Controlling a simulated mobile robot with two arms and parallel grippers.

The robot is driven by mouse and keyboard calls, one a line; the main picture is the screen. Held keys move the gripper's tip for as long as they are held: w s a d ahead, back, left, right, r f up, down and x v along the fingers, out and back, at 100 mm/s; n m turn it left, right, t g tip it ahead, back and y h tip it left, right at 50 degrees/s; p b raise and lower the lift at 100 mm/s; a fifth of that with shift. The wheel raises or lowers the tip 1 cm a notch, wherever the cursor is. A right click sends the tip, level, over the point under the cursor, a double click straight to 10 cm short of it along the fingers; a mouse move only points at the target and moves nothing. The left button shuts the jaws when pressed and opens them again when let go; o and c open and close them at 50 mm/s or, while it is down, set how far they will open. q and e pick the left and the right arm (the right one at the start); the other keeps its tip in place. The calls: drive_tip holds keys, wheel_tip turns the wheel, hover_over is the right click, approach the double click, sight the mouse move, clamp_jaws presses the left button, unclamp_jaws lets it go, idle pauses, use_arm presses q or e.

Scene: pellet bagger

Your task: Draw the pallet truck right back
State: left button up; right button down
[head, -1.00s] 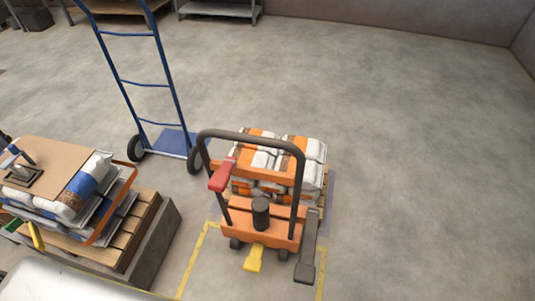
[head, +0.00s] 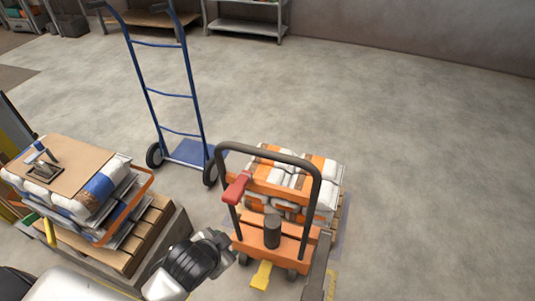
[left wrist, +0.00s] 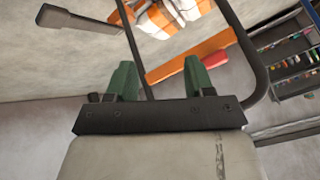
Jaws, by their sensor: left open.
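The orange pallet truck (head: 270,245) stands right of centre in the head view, with its black loop handle (head: 268,152) upright and a red lever (head: 237,187) on the handle's left side. A yellow pedal (head: 261,275) sticks out at its near foot. White and orange bags (head: 318,185) are stacked on a pallet behind the handle. My left gripper (left wrist: 160,78) is open, with green fingers apart and nothing between them. The handle's black tube (left wrist: 240,50) shows beyond the fingers in the left wrist view. My left arm reaches in low, just left of the truck. My right gripper is out of view.
A blue hand truck (head: 165,95) stands behind and left of the pallet truck. A pallet with stacked bags and a board (head: 75,165) sits on a grey plinth at left. Shelves (head: 247,25) stand by the back wall. The floor at right is clear.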

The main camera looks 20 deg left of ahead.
use_arm(q)
drive_tip(key=w+r+m+t+h, duration=0.2)
drive_tip(key=w+r+m+t, duration=0.2)
drive_tip(key=w+r+m, duration=0.3)
drive_tip(key=m+t+h, duration=0.3)
drive_tip(key=m+h, duration=0.2)
drive_tip(key=m, duration=0.4)
approach(263, 156)
drive_tip(key=w, duration=0.1)
drive_tip(key=p+x, duration=0.1)
drive_tip(key=x, duration=0.9)
drive_tip(key=shift+w+d+f, duration=0.2)
drive_tip(key=shift+w+d, duration=0.05)
drive_tip(key=shift+d, duration=0.1)
drive_tip(key=shift+n, duration=0.3)
drive_tip(key=shift+c, duration=0.2)
drive_tip(key=shift+y, duration=0.3)
clamp_jaws()
